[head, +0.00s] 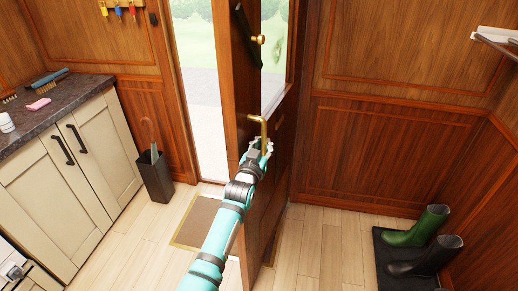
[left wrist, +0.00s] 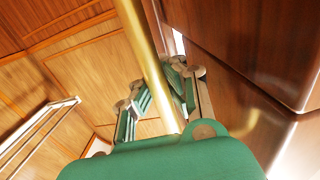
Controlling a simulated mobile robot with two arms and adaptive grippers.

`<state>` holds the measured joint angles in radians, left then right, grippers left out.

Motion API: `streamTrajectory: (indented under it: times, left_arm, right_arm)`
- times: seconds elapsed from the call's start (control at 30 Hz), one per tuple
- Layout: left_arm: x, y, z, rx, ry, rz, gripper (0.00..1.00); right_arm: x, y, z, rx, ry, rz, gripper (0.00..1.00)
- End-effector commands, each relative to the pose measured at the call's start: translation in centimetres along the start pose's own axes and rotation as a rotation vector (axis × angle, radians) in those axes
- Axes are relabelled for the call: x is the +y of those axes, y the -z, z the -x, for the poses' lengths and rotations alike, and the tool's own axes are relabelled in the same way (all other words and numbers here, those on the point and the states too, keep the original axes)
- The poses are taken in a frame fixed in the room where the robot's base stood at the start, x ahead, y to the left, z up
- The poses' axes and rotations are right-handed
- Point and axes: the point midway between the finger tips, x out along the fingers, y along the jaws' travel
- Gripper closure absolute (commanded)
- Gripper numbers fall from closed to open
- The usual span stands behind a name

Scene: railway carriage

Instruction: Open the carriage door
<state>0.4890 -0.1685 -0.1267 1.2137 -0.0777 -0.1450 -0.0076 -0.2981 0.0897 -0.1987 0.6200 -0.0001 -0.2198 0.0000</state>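The wooden carriage door (head: 235,90) stands swung inward, seen nearly edge-on in the head view. The doorway (head: 205,100) beside it on the left shows daylight and greenery. A brass handle (head: 264,128) is on the door's right face, below a round brass knob (head: 259,39). My left gripper (head: 262,147) is at this handle. In the left wrist view the brass handle (left wrist: 147,60) runs between my left gripper's fingers (left wrist: 156,92), which close against it from both sides. My right gripper is in neither view.
A cabinet (head: 70,160) with a dark worktop stands at the left. A dark umbrella bin (head: 155,177) is by the doorway, and a mat (head: 196,222) lies on the floor. Boots (head: 416,228) stand at the right. Floor between door and boots is clear.

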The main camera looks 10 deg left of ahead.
Motion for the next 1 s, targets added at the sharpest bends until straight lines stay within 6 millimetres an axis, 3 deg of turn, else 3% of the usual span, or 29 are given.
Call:
streamTrajectory:
  times: [0.03, 0.5, 0.8, 1.0]
  left_arm:
    - [0.0, -1.3, 0.2, -0.023, 0.002, -0.004, 1.0]
    - [0.2, -1.2, 0.0, -0.022, 0.002, -0.003, 1.0]
    - [0.3, -0.8, -0.1, -0.012, 0.001, 0.0, 0.61]
    - [0.3, -0.5, -0.1, -0.009, 0.001, 0.0, 0.6]
  right_arm:
    - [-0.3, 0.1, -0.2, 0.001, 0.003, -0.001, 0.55]
    - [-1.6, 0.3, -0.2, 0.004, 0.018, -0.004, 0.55]
    - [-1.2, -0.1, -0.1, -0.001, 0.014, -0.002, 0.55]
    - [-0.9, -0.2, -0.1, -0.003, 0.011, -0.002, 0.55]
